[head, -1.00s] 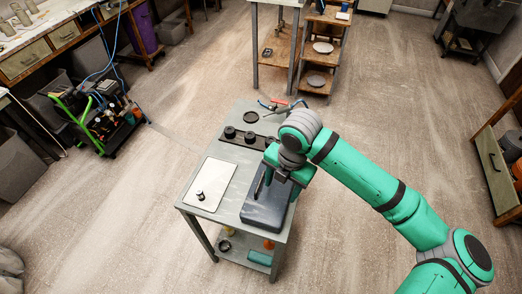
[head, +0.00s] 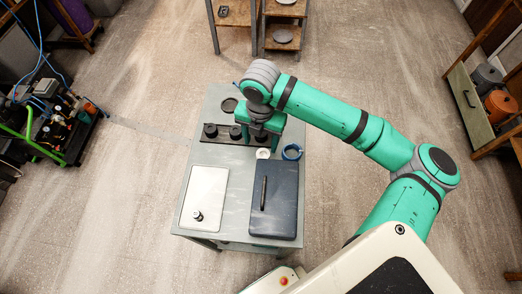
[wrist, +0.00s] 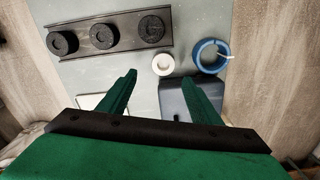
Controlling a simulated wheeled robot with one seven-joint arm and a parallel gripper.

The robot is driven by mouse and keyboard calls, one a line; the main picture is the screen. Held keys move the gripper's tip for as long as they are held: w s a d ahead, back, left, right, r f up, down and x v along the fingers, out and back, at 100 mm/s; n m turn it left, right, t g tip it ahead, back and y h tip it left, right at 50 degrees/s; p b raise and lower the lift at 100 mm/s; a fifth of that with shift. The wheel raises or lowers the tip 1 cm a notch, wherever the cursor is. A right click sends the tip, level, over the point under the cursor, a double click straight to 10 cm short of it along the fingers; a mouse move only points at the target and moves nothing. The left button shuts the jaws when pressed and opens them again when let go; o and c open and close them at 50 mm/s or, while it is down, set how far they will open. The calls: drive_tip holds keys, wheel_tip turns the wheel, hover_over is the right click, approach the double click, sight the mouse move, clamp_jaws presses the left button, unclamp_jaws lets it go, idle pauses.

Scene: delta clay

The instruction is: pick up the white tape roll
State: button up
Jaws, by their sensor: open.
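The white tape roll (head: 263,153) lies flat on the grey table, between the dark rack and the dark blue case. In the wrist view the white tape roll (wrist: 163,64) is a small white ring just ahead of my fingertips. My gripper (head: 259,140) is above the table near the far edge of the case. In the wrist view my gripper (wrist: 159,82) is open, with its two green fingers apart and nothing between them. The roll lies beyond the fingertips, a little right of the middle of the gap.
A blue ring (head: 291,152), also in the wrist view (wrist: 209,56), lies just right of the roll. A dark rack (wrist: 75,38) with black round pieces is to the left. The dark blue case (head: 285,205) and a white panel (head: 208,182) cover the near table.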

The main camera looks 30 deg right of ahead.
sight(263, 154)
wheel_tip(263, 154, down, 2)
drive_tip(key=shift+w, duration=0.15)
drive_tip(key=shift+f, duration=0.45)
drive_tip(key=f, duration=0.2)
drive_tip(key=d+f, duration=0.1)
drive_tip(key=shift+s+f, duration=0.2)
drive_tip(key=shift+s, duration=0.1)
drive_tip(key=shift+f, duration=0.55)
drive_tip(key=shift+w+a, duration=0.1)
drive_tip(key=shift+w, duration=0.05)
drive_tip(key=c, duration=1.1)
